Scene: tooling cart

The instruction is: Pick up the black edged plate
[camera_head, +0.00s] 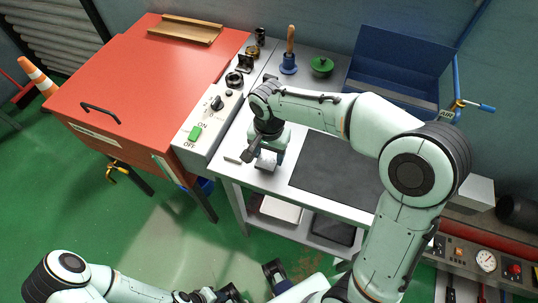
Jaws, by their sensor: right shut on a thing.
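My right gripper (267,160) reaches down over the left end of the grey worktop (268,185). It is shut on a small light-grey plate (265,161) with dark edges. The fingers and wrist partly hide this plate, and I cannot tell whether it still touches the worktop. Part of my left arm shows at the bottom edge of the view, with dark gripper parts (232,293) low in the picture. I cannot tell whether the left gripper is open or shut.
A black mat (335,165) covers the worktop right of the gripper. A red cabinet (140,75) with a switch panel (212,105) adjoins on the left. A wooden-handled blue tool (289,62), a green object (322,66) and a blue bin (395,60) stand behind.

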